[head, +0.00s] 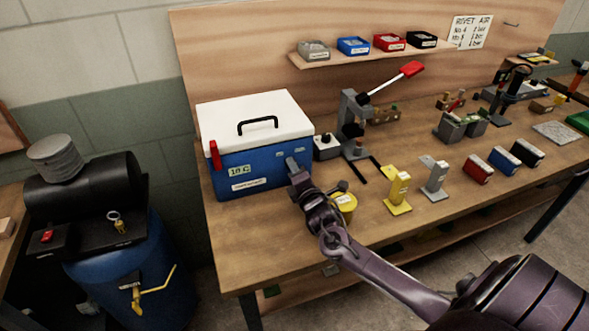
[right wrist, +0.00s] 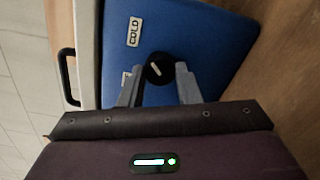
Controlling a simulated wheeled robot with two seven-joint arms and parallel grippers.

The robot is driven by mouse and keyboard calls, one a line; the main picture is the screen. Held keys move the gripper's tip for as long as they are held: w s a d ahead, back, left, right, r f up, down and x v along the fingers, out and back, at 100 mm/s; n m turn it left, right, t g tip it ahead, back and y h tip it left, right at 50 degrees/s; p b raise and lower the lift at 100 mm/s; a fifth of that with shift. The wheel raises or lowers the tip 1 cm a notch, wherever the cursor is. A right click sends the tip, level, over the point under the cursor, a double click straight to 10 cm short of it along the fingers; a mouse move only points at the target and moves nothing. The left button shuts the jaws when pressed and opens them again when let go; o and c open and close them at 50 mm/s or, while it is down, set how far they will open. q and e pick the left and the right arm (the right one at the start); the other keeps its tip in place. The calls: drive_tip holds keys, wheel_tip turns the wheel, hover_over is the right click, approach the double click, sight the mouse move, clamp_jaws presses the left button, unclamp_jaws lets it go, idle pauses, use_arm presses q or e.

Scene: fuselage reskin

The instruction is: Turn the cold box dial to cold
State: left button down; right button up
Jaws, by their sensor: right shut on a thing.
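The cold box (head: 250,167) is a blue chest with a white lid, standing on the left end of the workbench. In the right wrist view its blue front (right wrist: 205,40) carries a round black dial (right wrist: 158,69) with a light pointer mark. A white COLD label (right wrist: 134,31) sits above the dial, and a second label is partly hidden by a finger. My right gripper (head: 291,164) is at the box front, its two fingers shut on the dial, one on each side. In the head view the gripper hides the dial. My left gripper is not in view.
A grey press with a red lever (head: 411,69) stands right of the box. A yellow pot (head: 345,203) is below my right wrist, and yellow (head: 398,190) and grey (head: 435,181) stands are to the right. A blue barrel (head: 135,275) is at the left.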

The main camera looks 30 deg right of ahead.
drive_tip(key=shift+m, duration=0.3)
drive_tip(key=o, duration=1)
drive_tip(key=shift+s, duration=0.1)
drive_tip(key=shift+s+f, duration=0.15)
drive_tip(key=shift+s, duration=0.15)
drive_tip(key=b+v, duration=0.1)
drive_tip(key=v, duration=0.6)
